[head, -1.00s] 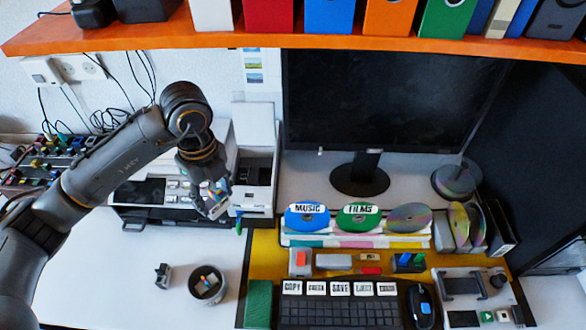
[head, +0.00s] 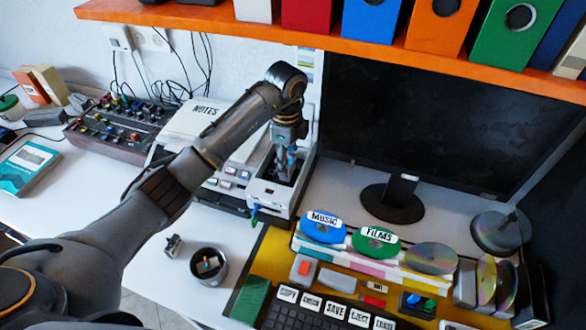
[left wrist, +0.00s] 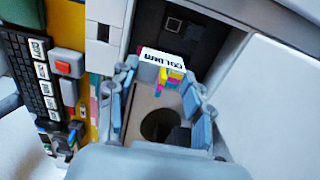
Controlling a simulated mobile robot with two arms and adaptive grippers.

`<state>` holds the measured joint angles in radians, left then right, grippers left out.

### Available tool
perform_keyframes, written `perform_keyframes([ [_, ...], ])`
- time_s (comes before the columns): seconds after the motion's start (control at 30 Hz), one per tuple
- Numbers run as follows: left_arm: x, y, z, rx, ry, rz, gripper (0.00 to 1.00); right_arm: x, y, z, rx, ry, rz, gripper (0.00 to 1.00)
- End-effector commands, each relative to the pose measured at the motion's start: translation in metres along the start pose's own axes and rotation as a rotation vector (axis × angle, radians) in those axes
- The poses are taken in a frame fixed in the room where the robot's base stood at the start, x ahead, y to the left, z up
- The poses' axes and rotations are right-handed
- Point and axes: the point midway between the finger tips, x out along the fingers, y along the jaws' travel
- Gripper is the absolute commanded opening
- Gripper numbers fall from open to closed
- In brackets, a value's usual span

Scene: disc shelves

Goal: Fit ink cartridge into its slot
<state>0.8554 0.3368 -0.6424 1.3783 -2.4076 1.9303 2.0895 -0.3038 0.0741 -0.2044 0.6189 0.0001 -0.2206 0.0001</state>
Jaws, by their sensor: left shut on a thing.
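The ink cartridge (left wrist: 162,66), with a white label reading "COLOUR" and yellow, pink and blue patches, is between the fingers of my left gripper (left wrist: 160,84) in the left wrist view. The gripper is shut on it. A dark open slot bay (left wrist: 212,42) lies just beyond the cartridge. In the head view my left gripper (head: 284,163) points down over the open bay of the white printer (head: 268,202). The cartridge is mostly hidden there by the gripper. I cannot tell how far it is inside the slot. My right gripper is not in view.
The monitor (head: 430,125) stands right of the printer, with the orange shelf (head: 340,42) above. A cup (head: 208,267) stands in front. Disc stands and a keyboard (head: 320,312) are at lower right. Clear white table (head: 75,215) lies to the left.

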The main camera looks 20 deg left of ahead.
Motion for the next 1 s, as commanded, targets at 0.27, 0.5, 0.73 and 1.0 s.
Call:
perform_keyframes([
  [0.27, 0.020, -0.018, -0.006, -0.001, -0.001, -0.001, 0.22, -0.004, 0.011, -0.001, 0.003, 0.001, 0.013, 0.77],
  [0.5, 0.049, -0.020, -0.007, 0.000, -0.001, -0.001, 0.22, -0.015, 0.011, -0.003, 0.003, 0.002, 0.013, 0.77],
  [0.73, 0.054, -0.020, -0.007, 0.000, -0.001, -0.004, 0.22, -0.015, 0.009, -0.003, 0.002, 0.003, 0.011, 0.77],
  [1.0, 0.061, -0.020, -0.006, 0.000, -0.002, -0.003, 0.22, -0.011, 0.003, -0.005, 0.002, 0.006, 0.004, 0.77],
])
